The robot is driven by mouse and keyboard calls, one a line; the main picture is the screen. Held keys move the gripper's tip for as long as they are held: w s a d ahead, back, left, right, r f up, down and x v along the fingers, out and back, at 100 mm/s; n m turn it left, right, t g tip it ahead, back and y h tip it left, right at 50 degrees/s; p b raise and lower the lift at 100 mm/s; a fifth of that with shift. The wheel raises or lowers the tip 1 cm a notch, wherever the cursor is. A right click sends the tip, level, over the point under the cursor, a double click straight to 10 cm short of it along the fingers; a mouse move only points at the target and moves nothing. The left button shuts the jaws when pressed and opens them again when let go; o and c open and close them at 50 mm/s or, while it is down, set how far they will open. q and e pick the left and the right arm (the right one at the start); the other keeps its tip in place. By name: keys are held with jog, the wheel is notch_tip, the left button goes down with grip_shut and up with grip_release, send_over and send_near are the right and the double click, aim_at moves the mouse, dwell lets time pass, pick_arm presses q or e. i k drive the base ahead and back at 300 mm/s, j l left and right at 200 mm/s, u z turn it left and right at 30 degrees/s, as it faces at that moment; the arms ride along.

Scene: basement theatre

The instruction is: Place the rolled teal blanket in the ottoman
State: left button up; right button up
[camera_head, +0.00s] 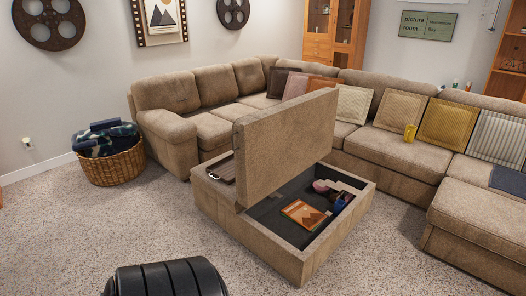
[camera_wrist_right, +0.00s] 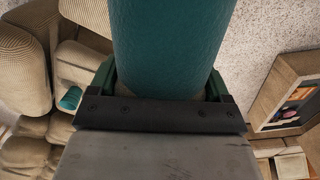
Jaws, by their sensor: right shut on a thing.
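The rolled teal blanket (camera_wrist_right: 168,40) fills the top middle of the right wrist view. My right gripper (camera_wrist_right: 160,82) is shut on it, with a dark green finger on each side. The far end of the roll is cut off by the frame. The ottoman (camera_head: 305,265) stands mid-room in the head view with its beige lid (camera_head: 287,145) raised. Its dark interior holds an orange book (camera_head: 305,214) and several small items toward the right end. The ottoman also shows at the right of the right wrist view (camera_wrist_right: 262,100), apart from the roll. Neither gripper shows in the head view.
A wicker basket (camera_head: 112,168) with dark blankets stands at the left by the wall. A beige sectional sofa (camera_head: 170,135) with several cushions wraps behind and right of the ottoman. A dark tray (camera_head: 223,170) lies on the ottoman's left part.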

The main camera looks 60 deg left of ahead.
aim_at(286, 232)
jog(key=i+j+u, duration=0.2)
jog(key=j+u, duration=0.15)
jog(key=j, duration=0.25)
jog(key=i+j+u, duration=0.25)
jog(key=j+u, duration=0.15)
jog(key=j, duration=0.2)
jog(key=i+j+u, duration=0.35)
jog(key=j, duration=0.2)
jog(key=i+j+u, duration=0.35)
jog(key=k+j, duration=0.05)
